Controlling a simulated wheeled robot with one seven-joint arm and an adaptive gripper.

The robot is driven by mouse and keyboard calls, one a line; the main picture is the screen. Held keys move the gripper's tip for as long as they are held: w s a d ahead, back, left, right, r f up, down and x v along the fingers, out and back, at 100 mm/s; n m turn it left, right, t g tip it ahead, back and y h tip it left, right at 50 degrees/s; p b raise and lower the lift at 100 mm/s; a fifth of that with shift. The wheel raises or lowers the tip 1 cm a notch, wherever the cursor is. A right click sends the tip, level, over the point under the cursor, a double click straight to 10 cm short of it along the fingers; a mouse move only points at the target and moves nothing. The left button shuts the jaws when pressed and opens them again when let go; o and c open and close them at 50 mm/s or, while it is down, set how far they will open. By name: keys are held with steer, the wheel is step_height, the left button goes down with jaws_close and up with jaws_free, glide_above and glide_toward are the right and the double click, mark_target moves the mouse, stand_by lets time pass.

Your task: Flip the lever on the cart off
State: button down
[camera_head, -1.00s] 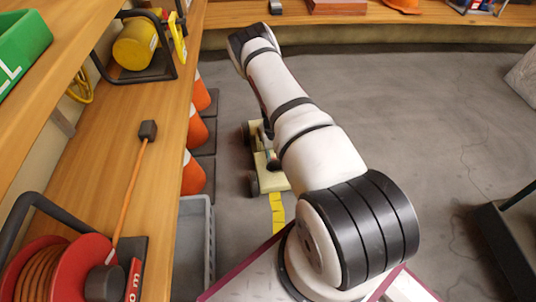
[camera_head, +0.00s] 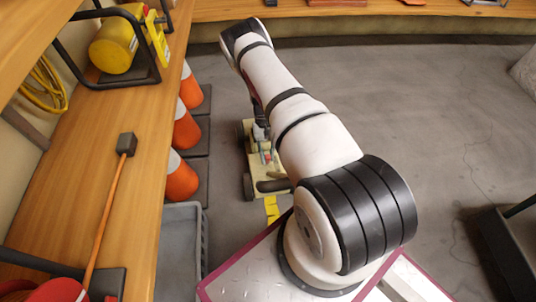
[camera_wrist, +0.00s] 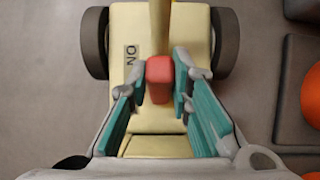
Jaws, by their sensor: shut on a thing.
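The cart (camera_head: 265,175) is pale yellow with dark wheels and stands on the floor, partly hidden behind my arm. In the wrist view the cart (camera_wrist: 155,145) fills the middle, with a small dark-lettered label (camera_wrist: 131,62) on its top, left of the lever. The lever has a red end (camera_wrist: 159,72) that sits between my fingers. My gripper (camera_wrist: 160,82), with teal finger pads, is shut on this red end from both sides. In the head view the gripper is low over the cart and mostly hidden by my arm.
Orange and white cones (camera_head: 184,128) stand on dark bases left of the cart. A grey bin (camera_head: 180,245) is nearer, beside the wooden bench (camera_head: 150,190). Yellow tape (camera_head: 271,208) lies before the cart. Open floor (camera_head: 410,120) spreads to the right.

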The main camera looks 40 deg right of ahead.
steer(key=shift+w+d+g+y, duration=0.2)
steer(key=shift+w+g+y, duration=0.05)
steer(key=shift+w+g, duration=0.2)
steer(key=shift+w+d+g+y, duration=0.15)
steer(key=shift+w+g+y, duration=0.1)
steer(key=shift+w+g, duration=0.2)
steer(key=shift+w, duration=0.1)
steer(key=shift+d+r, duration=0.1)
steer(key=shift+d, duration=0.05)
steer(key=c, duration=1.4)
jaws_free()
steer(key=shift+c, duration=0.2)
steer(key=v, duration=0.7)
steer(key=shift+w, duration=0.25)
steer(key=shift+d+r, duration=0.15)
steer(key=shift+d, duration=0.05)
